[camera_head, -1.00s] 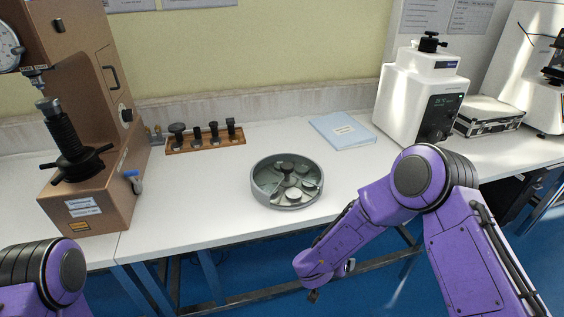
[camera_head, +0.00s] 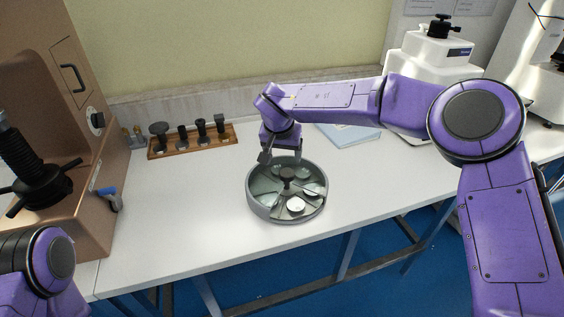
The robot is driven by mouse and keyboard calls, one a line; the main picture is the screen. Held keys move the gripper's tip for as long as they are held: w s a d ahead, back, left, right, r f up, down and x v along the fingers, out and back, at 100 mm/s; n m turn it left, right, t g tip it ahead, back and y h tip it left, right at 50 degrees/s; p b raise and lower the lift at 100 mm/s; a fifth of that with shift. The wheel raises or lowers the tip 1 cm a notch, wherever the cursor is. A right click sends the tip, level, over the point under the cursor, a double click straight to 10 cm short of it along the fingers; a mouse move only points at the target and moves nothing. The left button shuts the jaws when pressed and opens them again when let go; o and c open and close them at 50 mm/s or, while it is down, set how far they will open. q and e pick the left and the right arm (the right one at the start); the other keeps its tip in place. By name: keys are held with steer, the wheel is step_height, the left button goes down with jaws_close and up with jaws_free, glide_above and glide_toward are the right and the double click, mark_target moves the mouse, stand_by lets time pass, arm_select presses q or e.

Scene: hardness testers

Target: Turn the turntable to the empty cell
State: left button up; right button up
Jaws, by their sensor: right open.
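The turntable (camera_head: 258,206) is a round grey tray with a raised rim, split into cells around a dark central knob (camera_head: 287,173). It stands on the white bench. Pale discs lie in some cells, one bright white disc (camera_head: 296,204) at the front. My right gripper (camera_head: 281,158) points down above the back rim of the turntable, open and apparently empty. It hides part of the back cells, so I cannot tell which cell is empty. My left arm shows only at the lower left; its gripper is out of view.
A wooden rack (camera_head: 192,141) with several black parts stands behind left. A brown hardness tester (camera_head: 75,120) stands at the left, a white tester (camera_head: 425,60) at the back right. A blue folder (camera_head: 349,135) lies behind my right arm. The bench left of the turntable is clear.

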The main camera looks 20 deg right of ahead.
mark_target(287, 172)
steer(key=x, duration=0.6)
steer(key=p+x, duration=0.1)
steer(key=x, duration=0.2)
steer(key=shift+s+d+f, duration=0.15)
steer(key=shift+s+f, duration=0.05)
steer(key=shift+f, duration=0.2)
steer(key=shift+d, duration=0.1)
jaws_close()
